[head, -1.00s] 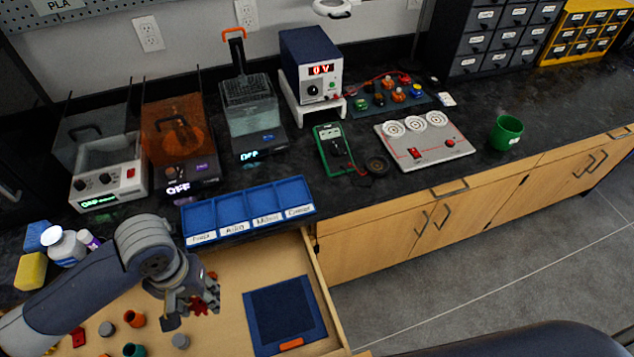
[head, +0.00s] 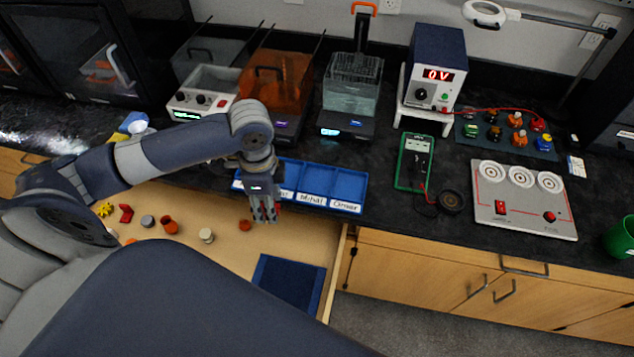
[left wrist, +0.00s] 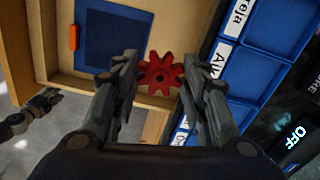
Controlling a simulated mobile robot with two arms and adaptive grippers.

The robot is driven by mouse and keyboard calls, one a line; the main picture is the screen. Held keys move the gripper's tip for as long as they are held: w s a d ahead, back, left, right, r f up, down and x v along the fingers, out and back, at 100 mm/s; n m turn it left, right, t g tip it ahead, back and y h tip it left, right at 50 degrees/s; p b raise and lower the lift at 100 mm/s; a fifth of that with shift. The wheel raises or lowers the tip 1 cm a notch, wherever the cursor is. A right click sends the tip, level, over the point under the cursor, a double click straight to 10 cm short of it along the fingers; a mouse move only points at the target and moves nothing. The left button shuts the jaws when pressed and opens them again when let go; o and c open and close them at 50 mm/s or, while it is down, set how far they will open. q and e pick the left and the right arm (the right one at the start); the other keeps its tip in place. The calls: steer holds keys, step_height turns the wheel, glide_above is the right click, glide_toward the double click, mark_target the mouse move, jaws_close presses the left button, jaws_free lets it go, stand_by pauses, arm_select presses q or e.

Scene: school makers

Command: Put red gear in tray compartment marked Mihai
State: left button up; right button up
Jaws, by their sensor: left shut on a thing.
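My left gripper (head: 265,218) is shut on the red gear (left wrist: 161,75), which sits between the fingertips in the left wrist view. In the head view the gear is mostly hidden by the fingers. The blue tray (head: 364,190) stands on the counter behind the open drawer. The gripper is in front of the tray's left half, over the drawer. A grey jointed part (left wrist: 42,104) at the left wrist view's left edge looks like my right gripper; its jaws are unclear.
The open drawer (head: 215,245) holds several small parts and a dark blue mat (head: 290,285). Machines stand behind the tray, including an orange one (head: 275,85). A green multimeter (head: 414,162) lies to its right.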

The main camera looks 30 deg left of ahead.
arm_select(q)
steer(key=shift+w+a+m, duration=0.3)
steer(key=shift+a+m, duration=0.35)
steer(key=shift+m, duration=0.25)
steer(key=shift+w+a+r, duration=0.1)
steer(key=shift+w+a, duration=0.05)
steer(key=shift+w, duration=0.25)
steer(key=p, duration=0.2)
glide_above(317, 181)
steer(key=shift+f+m, duration=0.3)
steer(key=shift+f, duration=0.35)
step_height(317, 181, down, 3)
steer(key=shift+r+p, duration=0.15)
steer(key=shift+p, duration=0.3)
steer(key=shift+f, duration=0.5)
arm_select(e)
steer(key=shift+w+d+r, duration=0.1)
steer(key=shift+d+r, duration=0.15)
steer(key=shift+r, duration=0.45)
steer(key=shift+d+r, duration=0.2)
steer(key=shift+r, duration=0.45)
arm_select(q)
steer(key=o, duration=0.5)
steer(key=shift+f, duration=0.1)
